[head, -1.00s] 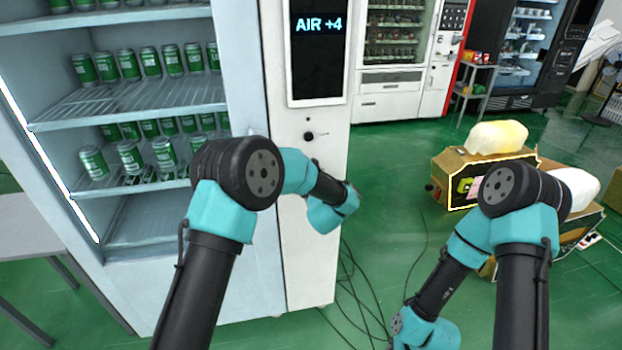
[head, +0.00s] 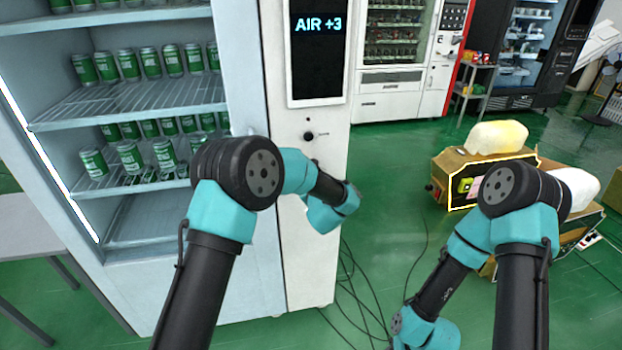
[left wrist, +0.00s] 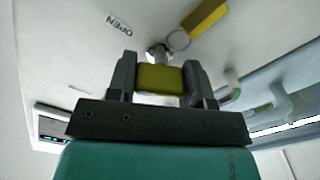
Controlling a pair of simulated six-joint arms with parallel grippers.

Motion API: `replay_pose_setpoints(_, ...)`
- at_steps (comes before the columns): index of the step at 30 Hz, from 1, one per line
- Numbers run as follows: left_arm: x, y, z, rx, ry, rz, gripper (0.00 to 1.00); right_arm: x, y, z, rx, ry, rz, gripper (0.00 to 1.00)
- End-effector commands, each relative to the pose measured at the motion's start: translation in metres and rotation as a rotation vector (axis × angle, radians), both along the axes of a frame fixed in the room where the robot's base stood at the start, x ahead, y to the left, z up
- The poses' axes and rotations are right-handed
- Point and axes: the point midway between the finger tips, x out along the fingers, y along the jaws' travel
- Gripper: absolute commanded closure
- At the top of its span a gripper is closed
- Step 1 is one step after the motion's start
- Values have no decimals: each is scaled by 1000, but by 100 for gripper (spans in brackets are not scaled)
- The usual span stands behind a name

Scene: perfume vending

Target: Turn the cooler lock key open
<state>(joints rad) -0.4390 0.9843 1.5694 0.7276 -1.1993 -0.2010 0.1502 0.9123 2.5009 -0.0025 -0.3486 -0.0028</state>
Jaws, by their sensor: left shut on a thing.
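In the left wrist view a key with a yellow head (left wrist: 161,78) sits in a round metal lock (left wrist: 158,52) on the white cooler face. My left gripper (left wrist: 160,76) is shut on the yellow key head, one finger on each side. A ring joins the key to a yellow tag (left wrist: 205,18). The word OPEN (left wrist: 119,25) is printed on the panel to the left of the lock. In the head view the cooler (head: 315,250) stands at the left, and my left arm hides the key and gripper. My right gripper is out of view.
Green cans (head: 128,155) stand on the cooler's shelves. A dark screen (head: 318,60) reads "AIR +3", with a black knob (head: 309,136) below it.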

Motion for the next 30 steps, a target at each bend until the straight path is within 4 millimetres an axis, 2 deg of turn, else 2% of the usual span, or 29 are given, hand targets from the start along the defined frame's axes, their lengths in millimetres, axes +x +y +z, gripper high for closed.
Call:
replay_pose_setpoints(15, 0, 0, 0, 413, 104, 0, 77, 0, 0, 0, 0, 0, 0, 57)
replay_pose_setpoints(21, 0, 0, 0, 492, 124, 0, 77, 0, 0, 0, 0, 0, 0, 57)
replay_pose_setpoints(30, 0, 0, 0, 520, 132, 0, 77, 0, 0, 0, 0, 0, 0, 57)
